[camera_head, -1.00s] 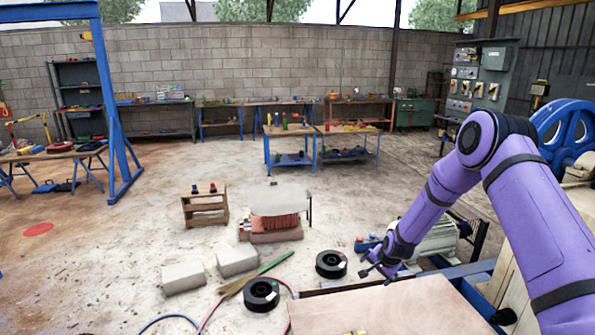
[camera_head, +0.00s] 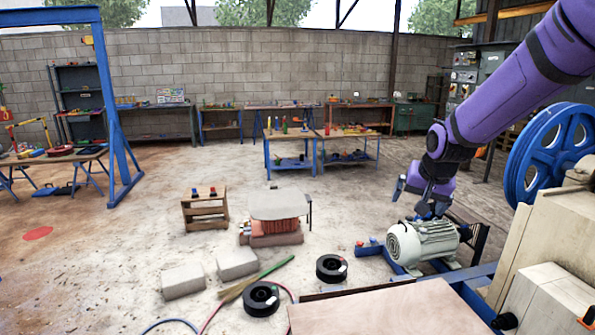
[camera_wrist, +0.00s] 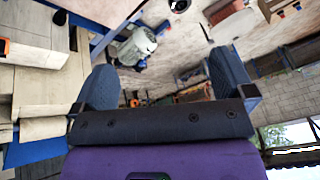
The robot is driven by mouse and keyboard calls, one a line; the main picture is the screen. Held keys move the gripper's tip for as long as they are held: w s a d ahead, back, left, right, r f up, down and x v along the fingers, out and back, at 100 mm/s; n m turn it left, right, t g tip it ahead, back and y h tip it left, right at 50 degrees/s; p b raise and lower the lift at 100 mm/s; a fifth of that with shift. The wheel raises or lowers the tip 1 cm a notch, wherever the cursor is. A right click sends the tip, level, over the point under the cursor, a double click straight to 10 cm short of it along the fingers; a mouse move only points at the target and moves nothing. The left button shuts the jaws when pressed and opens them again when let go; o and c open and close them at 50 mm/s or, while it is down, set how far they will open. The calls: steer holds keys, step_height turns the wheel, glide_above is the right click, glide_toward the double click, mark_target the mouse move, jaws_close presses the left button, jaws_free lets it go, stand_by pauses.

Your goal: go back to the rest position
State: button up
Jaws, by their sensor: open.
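My purple arm comes in from the upper right in the head view. My gripper (camera_head: 418,198) hangs in the air, seen above and in front of the grey electric motor (camera_head: 424,240). In the wrist view my gripper (camera_wrist: 166,84) shows two dark blue fingers spread wide apart. Nothing is between them. The motor (camera_wrist: 137,47) shows beyond the left finger, apart from it.
A blue flywheel (camera_head: 550,150) and the beige crusher body (camera_head: 545,235) stand at the right. A wooden board (camera_head: 390,308) lies at the front. Black spools (camera_head: 261,297), concrete blocks (camera_head: 183,279) and a broom lie on the floor. Open floor lies to the left.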

steer(key=s+r+n, duration=0.1)
steer(key=s+r, duration=0.4)
steer(key=s, duration=0.3)
steer(key=s+r+n, duration=0.1)
steer(key=s+r, duration=0.4)
steer(key=s, duration=0.3)
steer(key=s+d+n, duration=0.2)
steer(key=s, duration=1.4)
steer(key=shift+s+r, duration=0.35)
steer(key=shift+r, duration=0.1)
